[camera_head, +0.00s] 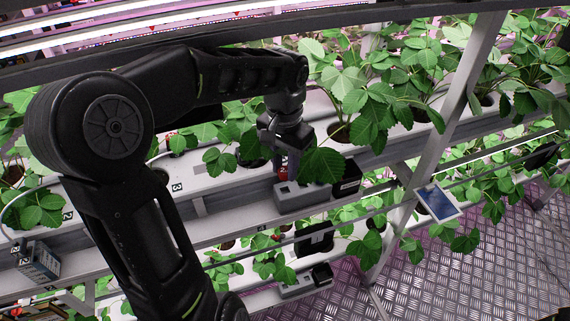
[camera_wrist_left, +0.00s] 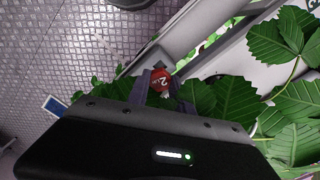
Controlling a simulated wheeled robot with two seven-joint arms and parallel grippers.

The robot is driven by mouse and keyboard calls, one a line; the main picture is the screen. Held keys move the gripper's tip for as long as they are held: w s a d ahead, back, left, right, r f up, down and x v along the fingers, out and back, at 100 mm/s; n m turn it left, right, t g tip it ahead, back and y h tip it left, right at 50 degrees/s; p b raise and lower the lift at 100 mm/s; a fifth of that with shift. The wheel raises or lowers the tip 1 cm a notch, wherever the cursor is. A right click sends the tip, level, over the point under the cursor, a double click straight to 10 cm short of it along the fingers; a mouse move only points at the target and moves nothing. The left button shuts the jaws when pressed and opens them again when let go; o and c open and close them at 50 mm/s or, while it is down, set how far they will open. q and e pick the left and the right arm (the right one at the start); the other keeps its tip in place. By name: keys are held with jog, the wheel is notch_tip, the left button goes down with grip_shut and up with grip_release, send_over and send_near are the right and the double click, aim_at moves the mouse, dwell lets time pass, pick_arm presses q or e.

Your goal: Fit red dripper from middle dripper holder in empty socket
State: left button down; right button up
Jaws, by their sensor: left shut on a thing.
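My left gripper (camera_head: 281,168) is shut on a red dripper (camera_head: 281,174), just above a grey holder block (camera_head: 300,197) on the front of the white gutter. In the left wrist view the red dripper (camera_wrist_left: 160,80), marked with a 2, sits between the two fingers of my left gripper (camera_wrist_left: 162,88). Whether its lower end still touches the holder is hidden. A dark round opening (camera_head: 162,175) shows in the gutter near a label 3, partly behind my arm; I cannot tell if it is the empty socket. My right gripper is not in view.
Strawberry plants (camera_head: 365,100) crowd the gutter around my left gripper, with leaves close to its fingers. A black box (camera_head: 348,177) adjoins the holder block. A slanted metal post (camera_head: 440,110) and a small blue panel (camera_head: 437,202) stand to the right. A lower rack runs below.

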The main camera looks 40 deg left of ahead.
aim_at(285, 179)
pick_arm(q)
jog(key=shift+f+b, duration=1.5)
jog(key=shift+f, duration=0.7)
jog(key=c, duration=1.1)
grip_release()
jog(key=shift+o, duration=0.2)
notch_tip(285, 179, up, 8)
jog(key=shift+f+b, duration=0.1)
jog(key=shift+b, duration=0.3)
